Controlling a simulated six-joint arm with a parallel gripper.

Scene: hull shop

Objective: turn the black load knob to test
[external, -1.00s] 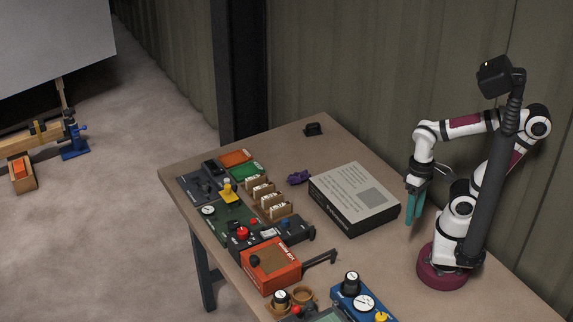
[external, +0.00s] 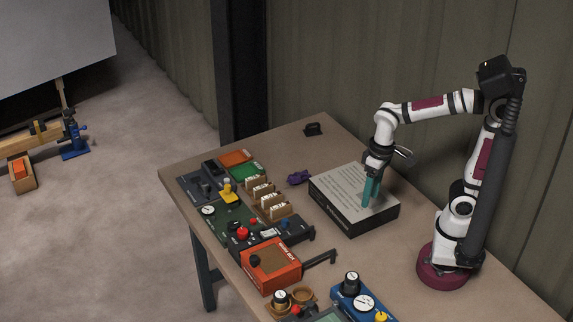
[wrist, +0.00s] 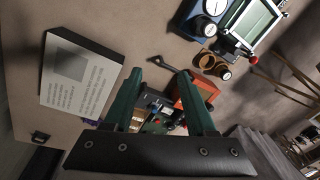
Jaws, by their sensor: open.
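My gripper (external: 370,192) is open and empty, pointing down over the white-topped black box (external: 345,228). Its teal fingers also show apart in the wrist view (wrist: 159,76). Several black knobs are in the external view; their labels are too small to read, so I cannot tell which is the load knob. Another (external: 351,279), with a pale top, is on a blue unit (external: 340,301). A third (external: 280,297) stands near the front edge. My gripper is apart from all of them.
A dark green panel (external: 222,232) with a gauge and a red knob (external: 242,232) sits left of the box. Several small brown holders (external: 268,200) stand between them. Bare tabletop (external: 385,255) lies before my base.

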